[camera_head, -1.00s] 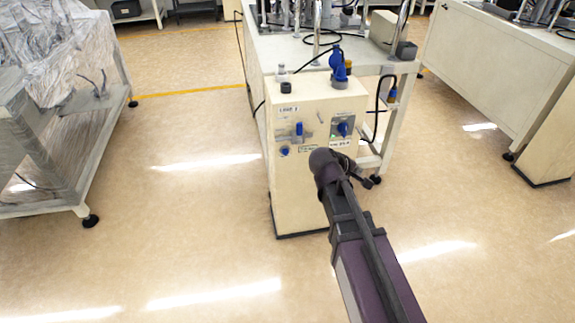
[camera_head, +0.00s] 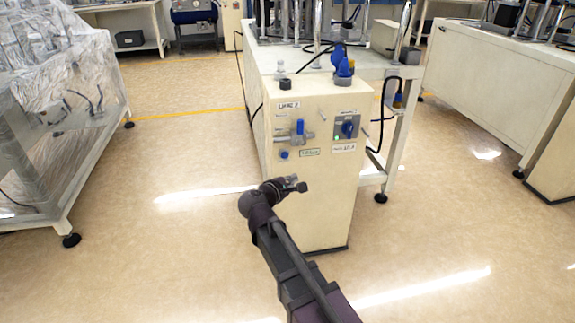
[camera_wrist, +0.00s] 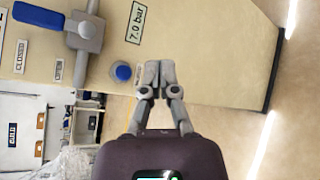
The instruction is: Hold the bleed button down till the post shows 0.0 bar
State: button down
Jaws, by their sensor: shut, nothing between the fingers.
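The cream post (camera_head: 318,200) stands mid-view in the head view, with a readout (camera_head: 310,152) that reads 7.0 bar in the wrist view (camera_wrist: 136,22). The round blue bleed button (camera_head: 284,155) sits low on its front face, left of the readout; it also shows in the wrist view (camera_wrist: 123,72). My gripper (camera_head: 297,185) is in front of the post, below the button. In the wrist view my gripper (camera_wrist: 160,76) is shut and empty, with its fingertips just right of the button in the picture. I see no contact with the button.
A blue-handled valve (camera_head: 299,128) juts out above the button, with CLOSED and OPEN labels in the wrist view. A rotary switch (camera_head: 347,128) is to its right. A workbench (camera_head: 285,55) stands behind, a plastic-covered rack (camera_head: 45,185) at left. The floor in front is clear.

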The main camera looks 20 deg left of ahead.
aim_at(288, 157)
jog(key=shift+a, duration=0.2)
jog(key=shift+w, duration=0.1)
jog(key=shift+w+a, duration=0.75)
jog(key=shift+w, duration=0.45)
jog(key=shift+w+a, duration=0.75)
jog(key=shift+w, duration=0.45)
jog(key=shift+w+a, duration=0.75)
jog(key=shift+w, duration=0.45)
jog(key=shift+w+a, duration=0.5)
jog(key=shift+w, duration=0.2)
dwell(3.4)
